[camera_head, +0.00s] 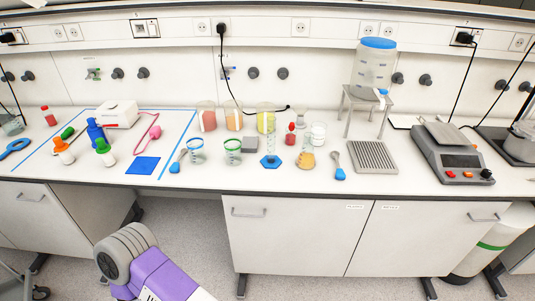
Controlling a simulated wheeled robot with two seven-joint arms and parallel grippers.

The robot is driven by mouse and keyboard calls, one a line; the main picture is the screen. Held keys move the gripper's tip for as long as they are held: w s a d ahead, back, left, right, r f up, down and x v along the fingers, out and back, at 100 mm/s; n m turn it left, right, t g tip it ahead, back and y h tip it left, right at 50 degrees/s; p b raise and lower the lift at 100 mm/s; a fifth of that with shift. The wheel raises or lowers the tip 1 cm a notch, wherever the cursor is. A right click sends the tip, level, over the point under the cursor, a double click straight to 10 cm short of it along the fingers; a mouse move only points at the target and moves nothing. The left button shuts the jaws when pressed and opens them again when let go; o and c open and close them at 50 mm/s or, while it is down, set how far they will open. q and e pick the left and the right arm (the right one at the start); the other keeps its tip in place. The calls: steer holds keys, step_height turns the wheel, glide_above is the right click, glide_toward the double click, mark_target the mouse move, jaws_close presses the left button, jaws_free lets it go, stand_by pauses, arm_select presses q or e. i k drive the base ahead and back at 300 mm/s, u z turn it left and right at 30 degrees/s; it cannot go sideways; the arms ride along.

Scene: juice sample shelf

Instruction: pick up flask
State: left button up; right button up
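A small conical flask (305,160) with amber contents appears to stand on the white bench, right of the blue-based measuring cylinder (270,151). A second small clear vessel (300,117), possibly also a flask, stands farther back near the wall. A purple and grey part of my own arm shows at the bottom left, in front of the bench and well away from both. No gripper fingers are visible.
Three beakers with coloured juice (235,119) stand at the back. A red-capped bottle (290,135) and a blue-handled tool (339,171) are near the amber flask. A ridged grey rack (372,157), a dispenser (374,68) on a stand and a scale (455,160) are right.

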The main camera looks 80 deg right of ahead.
mark_target(305, 159)
steer(key=u, duration=0.05)
steer(key=k, duration=1)
steer(key=z, duration=1.55)
